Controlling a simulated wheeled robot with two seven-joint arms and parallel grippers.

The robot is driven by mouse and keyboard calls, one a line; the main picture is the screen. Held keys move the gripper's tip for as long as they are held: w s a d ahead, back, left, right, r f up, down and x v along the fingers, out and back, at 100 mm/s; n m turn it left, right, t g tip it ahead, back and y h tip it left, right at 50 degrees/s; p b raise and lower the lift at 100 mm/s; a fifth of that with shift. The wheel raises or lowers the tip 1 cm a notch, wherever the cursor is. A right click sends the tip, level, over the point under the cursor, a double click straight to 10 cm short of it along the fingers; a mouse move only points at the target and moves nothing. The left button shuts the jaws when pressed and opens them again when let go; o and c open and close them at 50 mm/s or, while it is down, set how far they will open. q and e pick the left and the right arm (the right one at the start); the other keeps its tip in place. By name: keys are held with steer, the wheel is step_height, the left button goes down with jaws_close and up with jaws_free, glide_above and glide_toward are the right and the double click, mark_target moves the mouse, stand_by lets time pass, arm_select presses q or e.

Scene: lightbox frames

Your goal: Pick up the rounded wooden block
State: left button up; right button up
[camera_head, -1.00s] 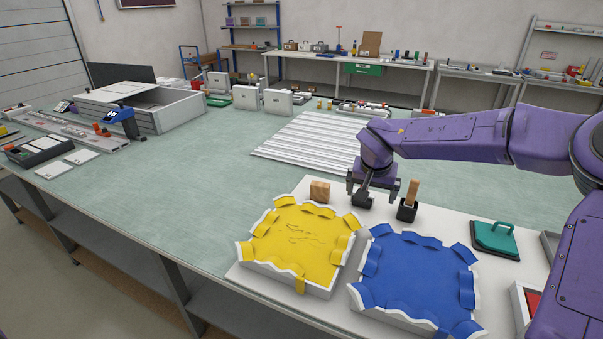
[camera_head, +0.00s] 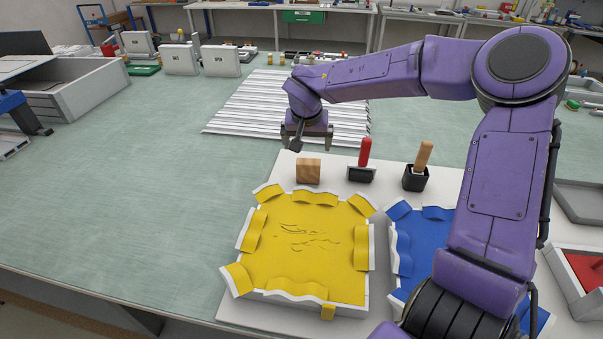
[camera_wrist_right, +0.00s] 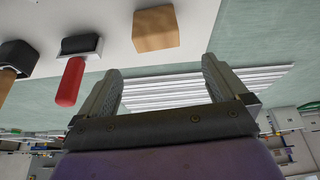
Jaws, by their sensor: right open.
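The wooden block (camera_head: 308,171) stands upright on the white board behind the yellow tray. It also shows at the top of the right wrist view (camera_wrist_right: 155,30), apart from the fingers. My right gripper (camera_head: 306,139) is open and empty, just behind and above the block in the head view. In the right wrist view the two fingers (camera_wrist_right: 161,70) are spread, with nothing between them. My left gripper is not in view.
A red-handled tool (camera_head: 364,154) and a wooden-handled tool (camera_head: 421,164) stand to the right of the block. The yellow tray (camera_head: 371,262) is in front, with a blue tray (camera_head: 400,262) beside it, partly behind my arm. Ribbed metal sheets (camera_head: 251,105) lie behind.

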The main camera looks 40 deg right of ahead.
mark_target(309, 168)
steer(key=x, duration=0.4)
steer(key=b+x, duration=0.1)
steer(key=x, duration=0.3)
steer(key=s+x, duration=0.1)
steer(key=x, duration=0.3)
steer(key=shift+s+a+f, duration=0.1)
steer(key=shift+a+f, duration=0.2)
steer(key=shift+w+d+f, duration=0.15)
steer(key=shift+w+f, duration=0.1)
steer(key=shift+f, duration=0.15)
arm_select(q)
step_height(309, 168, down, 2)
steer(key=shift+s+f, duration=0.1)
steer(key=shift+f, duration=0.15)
arm_select(e)
steer(key=shift+s, duration=0.1)
steer(key=c, duration=1)
